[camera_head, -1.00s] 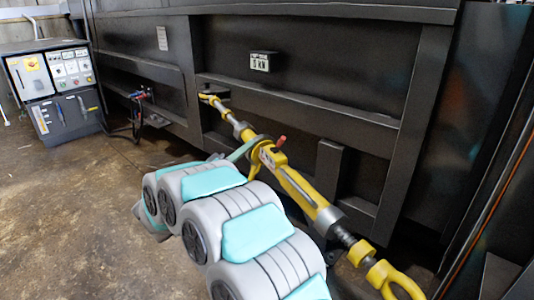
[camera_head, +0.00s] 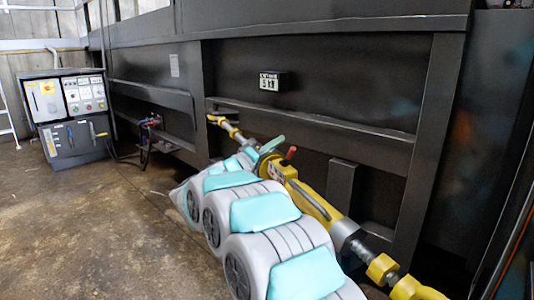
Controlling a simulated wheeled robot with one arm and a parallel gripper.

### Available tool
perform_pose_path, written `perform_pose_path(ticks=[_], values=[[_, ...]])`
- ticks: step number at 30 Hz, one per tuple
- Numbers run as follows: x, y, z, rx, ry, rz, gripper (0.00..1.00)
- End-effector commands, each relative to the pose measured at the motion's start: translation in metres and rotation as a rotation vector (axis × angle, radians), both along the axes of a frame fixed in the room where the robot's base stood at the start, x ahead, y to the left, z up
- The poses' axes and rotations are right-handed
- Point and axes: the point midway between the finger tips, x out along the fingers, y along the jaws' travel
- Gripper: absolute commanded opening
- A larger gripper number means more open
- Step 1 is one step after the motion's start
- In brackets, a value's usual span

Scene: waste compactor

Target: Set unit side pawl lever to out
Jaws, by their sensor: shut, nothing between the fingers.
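A yellow turnbuckle-like bar (camera_head: 315,202) runs diagonally along the dark steel container side, from an upper left anchor to a yellow hook (camera_head: 413,290) at lower right. On its ratchet body (camera_head: 268,170) a small red-tipped lever (camera_head: 291,152) stands up and leans slightly right; I take it for a pawl lever. A pale green, bar-shaped piece (camera_head: 272,145) lies just left of it; I cannot tell whether it is a handle or a finger. My gripper (camera_head: 246,157), at my arm's far end beside the ratchet body, is shut and empty. Its fingertips are mostly hidden. Contact is unclear.
The dark container wall (camera_head: 330,100) with ribs and a small label plate (camera_head: 273,81) stands close behind the bar. A grey control cabinet (camera_head: 70,115) with cables stands at far left. The concrete floor (camera_head: 100,220) at left is clear.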

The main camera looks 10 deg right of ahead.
Motion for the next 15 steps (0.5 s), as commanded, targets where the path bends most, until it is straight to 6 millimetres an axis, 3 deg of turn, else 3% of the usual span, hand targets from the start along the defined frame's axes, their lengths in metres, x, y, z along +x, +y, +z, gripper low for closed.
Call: perform_pose_path(ticks=[6, 15], values=[[0.015, -0.022, 0.005, 0.001, -0.002, -0.001, 0.00], [-0.008, -0.019, -0.011, -0.001, -0.001, -0.001, 0.00]])
